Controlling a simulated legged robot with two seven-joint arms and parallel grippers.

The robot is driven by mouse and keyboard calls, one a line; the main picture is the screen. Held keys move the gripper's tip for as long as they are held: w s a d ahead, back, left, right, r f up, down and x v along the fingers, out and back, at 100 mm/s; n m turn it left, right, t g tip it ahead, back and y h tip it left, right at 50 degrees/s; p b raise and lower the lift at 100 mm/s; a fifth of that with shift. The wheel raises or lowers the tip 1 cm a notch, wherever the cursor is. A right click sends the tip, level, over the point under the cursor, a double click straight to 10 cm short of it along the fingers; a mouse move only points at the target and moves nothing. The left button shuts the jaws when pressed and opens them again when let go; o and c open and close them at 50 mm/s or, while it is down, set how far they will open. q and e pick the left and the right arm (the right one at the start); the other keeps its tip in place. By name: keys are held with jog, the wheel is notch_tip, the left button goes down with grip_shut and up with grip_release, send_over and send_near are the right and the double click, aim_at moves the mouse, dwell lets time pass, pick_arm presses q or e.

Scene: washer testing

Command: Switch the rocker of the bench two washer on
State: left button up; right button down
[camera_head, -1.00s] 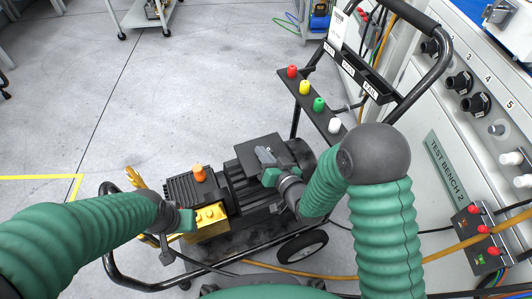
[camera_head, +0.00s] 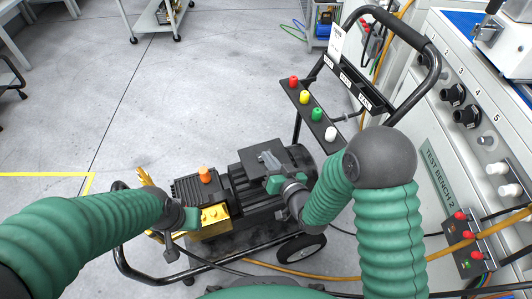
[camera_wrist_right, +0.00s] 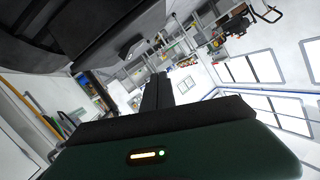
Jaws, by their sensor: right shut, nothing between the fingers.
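The washer (camera_head: 250,185) is a black motor and pump unit on a wheeled black tube-frame cart, beside the grey bench (camera_head: 440,170) labelled TEST BENCH 2. It has a yellow pump block (camera_head: 207,218) and an orange knob (camera_head: 204,175). I cannot make out its rocker; my right arm covers part of the cart. My right gripper (camera_head: 267,159) is shut and empty, in front of or above the motor; contact is unclear. The right wrist view shows its dark fingers (camera_wrist_right: 157,92) together. My left gripper (camera_head: 168,249) is by the pump end, its jaws too small to judge.
The cart carries a panel (camera_head: 313,112) with red, yellow, green and white knobs and a black handle (camera_head: 436,65). A switch box (camera_head: 468,242) with red switches is at the bench's lower right. An orange hose (camera_head: 300,275) crosses the floor. Open floor (camera_head: 100,100) lies left.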

jog(key=p+v, duration=0.1)
jog(key=v, duration=0.5)
jog(key=shift+s+a+f, duration=0.15)
jog(key=shift+a, duration=0.1)
